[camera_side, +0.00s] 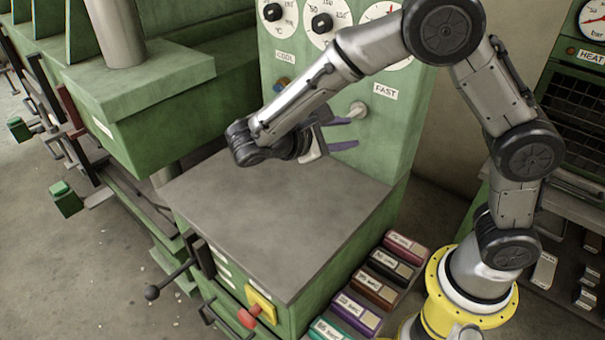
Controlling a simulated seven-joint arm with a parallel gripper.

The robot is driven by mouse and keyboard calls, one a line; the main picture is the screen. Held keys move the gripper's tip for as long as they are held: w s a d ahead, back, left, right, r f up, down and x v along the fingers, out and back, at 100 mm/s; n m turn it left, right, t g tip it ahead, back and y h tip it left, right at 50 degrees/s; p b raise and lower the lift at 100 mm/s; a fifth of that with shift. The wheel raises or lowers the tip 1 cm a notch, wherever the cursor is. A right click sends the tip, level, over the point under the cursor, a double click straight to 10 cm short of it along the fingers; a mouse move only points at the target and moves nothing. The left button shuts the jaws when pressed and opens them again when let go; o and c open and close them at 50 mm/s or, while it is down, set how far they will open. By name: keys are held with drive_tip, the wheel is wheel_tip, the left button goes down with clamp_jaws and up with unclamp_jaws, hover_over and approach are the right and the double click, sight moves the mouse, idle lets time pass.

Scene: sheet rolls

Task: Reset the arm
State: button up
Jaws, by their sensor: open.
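My gripper (343,132) is at the end of my grey arm, above the back right part of the grey worktop. It points to the right, toward the green control panel. Its two dark purple fingers are apart, with nothing between them. The fingers are close in the picture to a light-coloured knob (357,109) on the panel. I cannot tell whether they touch it.
The grey worktop (270,215) is bare. The green control panel (410,120) with dials stands behind it. Several labelled coloured blocks (371,287) lie between the worktop and my base.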

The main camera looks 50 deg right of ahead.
drive_tip(key=s+r+m+t+y, duration=0.2)
drive_tip(key=s+m+t+y, duration=0.5)
drive_tip(key=s+y, duration=0.6)
drive_tip(key=shift+s+a+r+m+t+y, duration=0.3)
drive_tip(key=shift+s+r+m+t+y, duration=0.1)
drive_tip(key=shift+s, duration=1.2)
